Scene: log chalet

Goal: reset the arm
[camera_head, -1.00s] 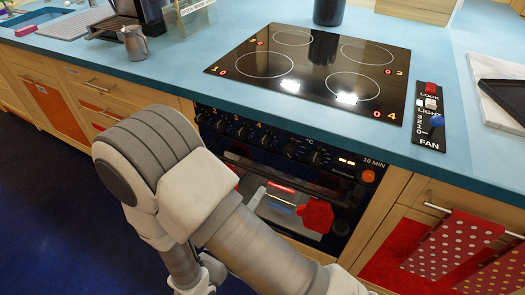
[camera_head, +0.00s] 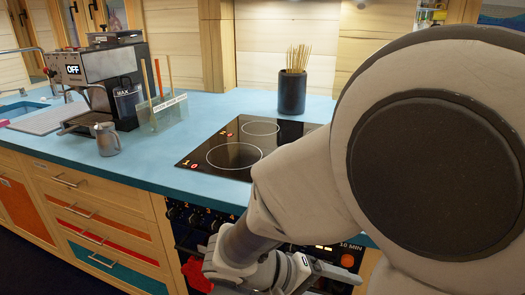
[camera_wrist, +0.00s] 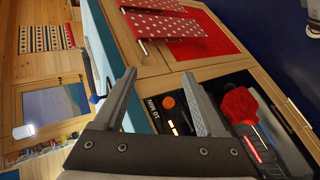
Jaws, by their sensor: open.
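My gripper (camera_wrist: 165,103) is open and empty in the wrist view, its two grey fingers spread apart with nothing between them. In the head view my arm is folded across the right side, with its large round joint close to the camera. The wrist end hangs low in front of the oven (camera_head: 185,237). My arm hides much of the oven and the right part of the black hob (camera_head: 205,151). The wrist view is turned sideways and shows the oven's orange knob (camera_wrist: 167,102) beyond the fingers.
A blue worktop (camera_head: 170,172) carries a metal jug (camera_head: 106,140), a coffee machine (camera_head: 105,75) and a dark pot of sticks (camera_head: 292,92). Wooden drawers (camera_head: 95,210) stand at the left. Dotted red towels (camera_wrist: 170,24) hang beside the oven. Dark floor is free at lower left.

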